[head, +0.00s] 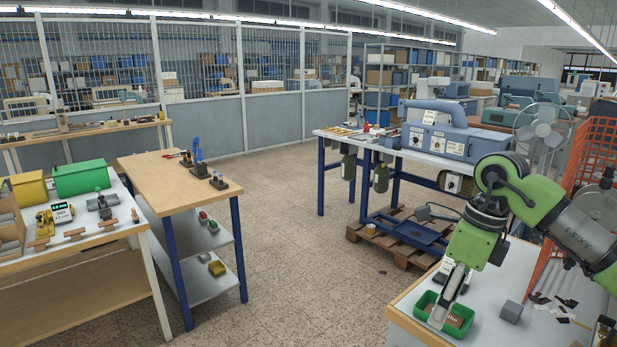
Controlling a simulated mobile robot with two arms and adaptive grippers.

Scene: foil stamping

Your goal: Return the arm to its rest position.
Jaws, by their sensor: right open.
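My right arm comes in from the right, green and grey, bent at the elbow over the near right bench. My right gripper (446,302) points down at a small green tray (424,299) on that bench. It is open, and its fingers overlap the tray in the view; I cannot tell whether they touch it. A brown piece (457,320) with light lettering lies in the tray beside the fingers, partly hidden by them. My left gripper is not in view.
The near right bench (482,327) also bears a grey block (511,312) and scattered small pieces by an orange mesh screen (594,150). A blue-grey machine (440,135) stands on a table behind. A wooden-topped table (165,180) stands left. Open floor (285,230) lies between.

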